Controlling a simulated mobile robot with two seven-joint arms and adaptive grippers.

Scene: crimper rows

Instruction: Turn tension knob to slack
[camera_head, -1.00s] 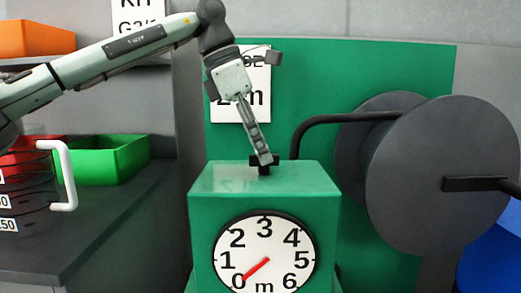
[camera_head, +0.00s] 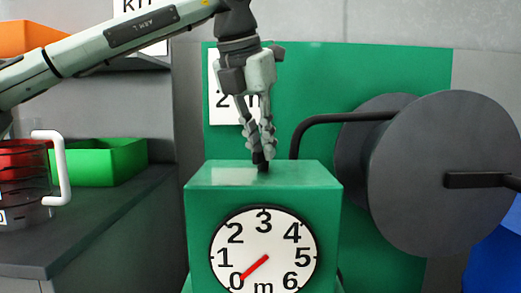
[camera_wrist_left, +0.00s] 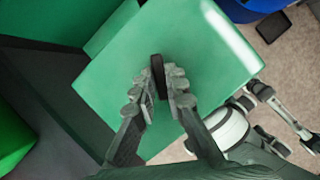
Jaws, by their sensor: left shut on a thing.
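A green box-shaped machine (camera_head: 205,225) carries a round white dial (camera_head: 264,250) on its front, numbered 0 to 6 with an "m". My left gripper (camera_head: 265,150) reaches down from above and is shut on the knob, one finger on each side (camera_wrist_left: 162,95). The fingers hide part of the knob.
A big dark grey reel (camera_head: 430,150) with a black crank handle (camera_head: 480,181) stands to the right. A black bent tube (camera_head: 340,117) runs behind the box. At left, a dark counter (camera_head: 110,215) holds a green bin (camera_head: 105,163) and a clear jug (camera_head: 25,190).

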